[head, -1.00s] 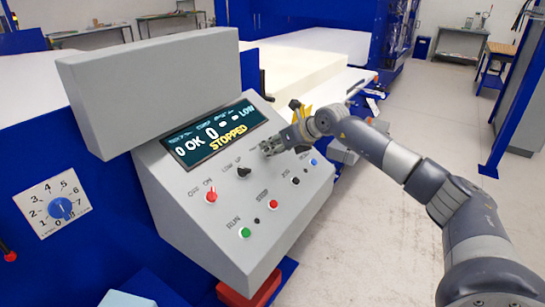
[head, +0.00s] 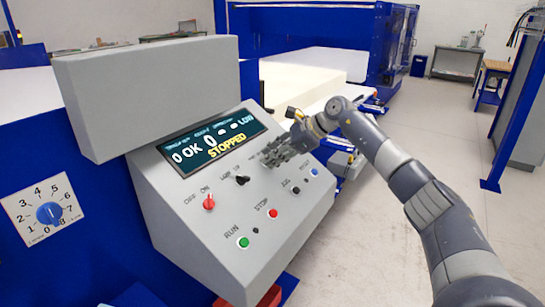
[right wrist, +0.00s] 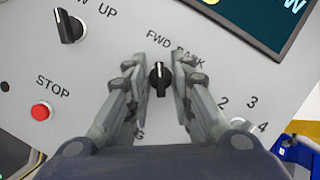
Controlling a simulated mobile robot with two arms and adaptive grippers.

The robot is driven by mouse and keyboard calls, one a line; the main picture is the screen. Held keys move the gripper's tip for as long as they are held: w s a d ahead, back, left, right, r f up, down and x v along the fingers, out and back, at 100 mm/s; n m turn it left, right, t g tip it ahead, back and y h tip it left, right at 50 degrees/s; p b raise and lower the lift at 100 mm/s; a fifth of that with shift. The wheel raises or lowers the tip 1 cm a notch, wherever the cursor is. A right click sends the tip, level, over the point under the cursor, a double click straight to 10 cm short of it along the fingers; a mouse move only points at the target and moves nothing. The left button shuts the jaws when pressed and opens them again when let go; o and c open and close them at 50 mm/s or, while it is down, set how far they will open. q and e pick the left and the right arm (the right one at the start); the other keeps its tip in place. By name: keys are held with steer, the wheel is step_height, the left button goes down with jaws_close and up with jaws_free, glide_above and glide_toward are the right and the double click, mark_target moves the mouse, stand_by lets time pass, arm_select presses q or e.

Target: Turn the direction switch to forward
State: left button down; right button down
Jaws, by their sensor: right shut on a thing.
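The direction switch (right wrist: 160,79) is a black knob with a white mark, under the FWD and BACK labels in the right wrist view. Its mark points roughly up, between the two labels. My right gripper (right wrist: 161,78) has its two fingers on either side of this knob and is shut on it. In the head view my right gripper (head: 273,158) is at the grey sloped control panel (head: 190,205), just below the display, and hides the switch. My left gripper is not in view.
A LOW/UP knob (head: 242,180) is left of my right gripper. The red OFF/ON knob (head: 209,203), red STOP button (head: 273,213) and green RUN button (head: 243,242) are lower. The display (head: 211,140) reads STOPPED. A jog knob (head: 295,190) is close on the right.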

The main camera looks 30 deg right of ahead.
steer(key=shift+d+r+n, duration=0.1)
steer(key=shift+n, duration=0.5)
steer(key=c, duration=1.7)
jaws_free()
steer(key=shift+s+d, duration=0.1)
steer(key=v, duration=1.2)
steer(key=shift+w+d, duration=0.1)
steer(key=shift+w, duration=0.1)
